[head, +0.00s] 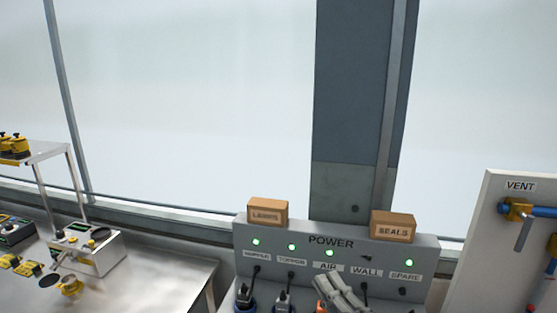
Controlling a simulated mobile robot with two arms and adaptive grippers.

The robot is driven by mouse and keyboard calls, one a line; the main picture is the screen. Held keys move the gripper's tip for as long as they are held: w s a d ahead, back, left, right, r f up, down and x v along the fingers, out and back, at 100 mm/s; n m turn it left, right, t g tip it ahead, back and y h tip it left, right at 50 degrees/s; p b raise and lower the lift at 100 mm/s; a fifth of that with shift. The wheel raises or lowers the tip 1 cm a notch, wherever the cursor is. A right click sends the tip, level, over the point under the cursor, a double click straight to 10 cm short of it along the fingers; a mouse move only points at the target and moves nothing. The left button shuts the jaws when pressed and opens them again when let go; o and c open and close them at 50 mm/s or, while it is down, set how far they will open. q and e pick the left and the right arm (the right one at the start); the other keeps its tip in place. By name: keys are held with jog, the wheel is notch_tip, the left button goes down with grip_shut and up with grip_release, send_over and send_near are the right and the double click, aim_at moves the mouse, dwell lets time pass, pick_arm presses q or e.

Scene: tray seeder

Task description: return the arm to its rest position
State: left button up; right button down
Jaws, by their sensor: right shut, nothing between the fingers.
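My right gripper (341,291) shows at the bottom centre, in front of the lower part of the grey POWER panel (300,241). Its grey fingers are shut with nothing between them, and they cover part of the area below the AIR and WALL labels. I cannot tell whether they touch the panel. The rest of my right arm is below the picture. My left gripper is not in view.
Plugs with cords sit below the panel's labels; several green lamps are lit. Boxes marked LABELS (267,212) and SEALS (393,226) stand on top. A VENT board (487,225) with blue pipe stands right. A metal bench (165,283) with devices lies left.

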jog(key=s+d+f+m+g+h, duration=0.55)
jog(key=d+f+m+h, duration=0.5)
jog(key=f+m, duration=0.35)
jog(key=s+f+m+g+y, duration=0.1)
jog(key=s+f+m+g, duration=0.2)
jog(key=s, duration=0.4)
jog(key=s+f+g, duration=0.3)
jog(key=s+f, duration=0.2)
jog(key=s, duration=0.2)
jog(key=s+f+m+g+y, duration=0.1)
jog(key=s+f+m+g, duration=0.2)
jog(key=s, duration=0.4)
jog(key=s+f+n+g+b, duration=0.1)
jog(key=s+f+g+b, duration=0.15)
jog(key=f, duration=2.85)
jog(key=s+d+f+g, duration=0.1)
jog(key=s+d+f, duration=0.2)
jog(key=s+f, duration=1.2)
jog(key=shift+s+b, duration=0.4)
jog(key=shift+s, duration=0.4)
